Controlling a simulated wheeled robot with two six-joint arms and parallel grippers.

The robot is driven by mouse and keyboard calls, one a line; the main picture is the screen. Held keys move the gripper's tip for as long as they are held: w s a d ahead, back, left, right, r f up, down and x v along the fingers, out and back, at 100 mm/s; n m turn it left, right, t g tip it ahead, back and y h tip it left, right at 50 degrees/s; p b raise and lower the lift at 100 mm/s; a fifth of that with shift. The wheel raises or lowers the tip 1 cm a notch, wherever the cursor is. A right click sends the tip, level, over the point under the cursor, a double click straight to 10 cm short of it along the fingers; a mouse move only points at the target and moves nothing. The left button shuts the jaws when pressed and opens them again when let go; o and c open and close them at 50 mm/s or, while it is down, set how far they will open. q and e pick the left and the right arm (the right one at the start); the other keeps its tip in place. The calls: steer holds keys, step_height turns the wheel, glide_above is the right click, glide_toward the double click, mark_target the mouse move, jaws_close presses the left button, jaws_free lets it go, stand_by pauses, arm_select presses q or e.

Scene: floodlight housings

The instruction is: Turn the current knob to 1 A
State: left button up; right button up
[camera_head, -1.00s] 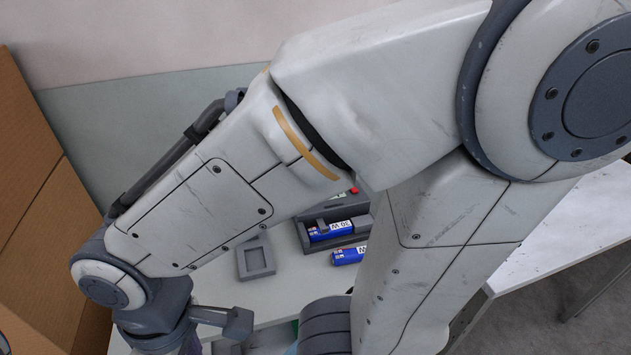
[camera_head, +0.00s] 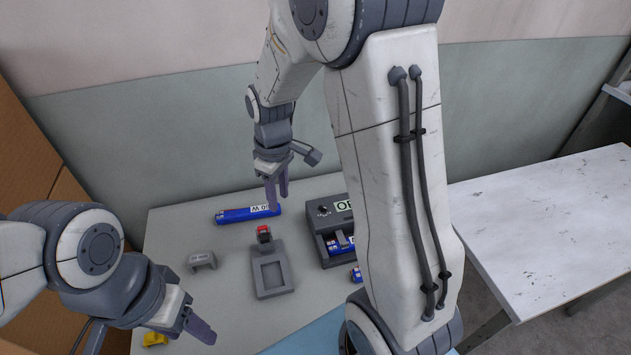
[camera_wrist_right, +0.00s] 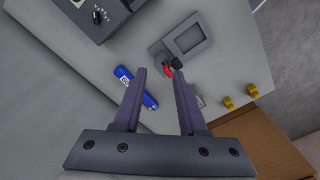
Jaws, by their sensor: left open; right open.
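The dark grey device (camera_head: 330,259) with a small knob (camera_head: 323,210) and a label partly reading "OF" stands on the table, its right side hidden by my arm. In the right wrist view the knob (camera_wrist_right: 98,16) and its dial marks show at the top left; I cannot read its setting. My right gripper (camera_head: 277,192) is open and empty above the table, left of the device and apart from the knob. Its open fingers also show in the right wrist view (camera_wrist_right: 160,76). My left gripper (camera_head: 198,325) is open at the lower left, away from the device.
A grey frame fixture (camera_head: 272,290) with a red part (camera_head: 263,232) is left of the device. A small grey bracket (camera_head: 201,261) and a yellow part (camera_head: 154,338) are further left. A cardboard box (camera_head: 30,150) stands at left.

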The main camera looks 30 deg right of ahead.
steer(key=p, duration=0.2)
glide_above(323, 207)
step_height(323, 207, down, 4)
arm_select(q)
step_height(323, 207, up, 5)
steer(key=shift+s+f+p, duration=0.1)
steer(key=shift+p, duration=0.85)
arm_select(e)
step_height(323, 207, down, 10)
steer(key=shift+f, duration=0.15)
jaws_close()
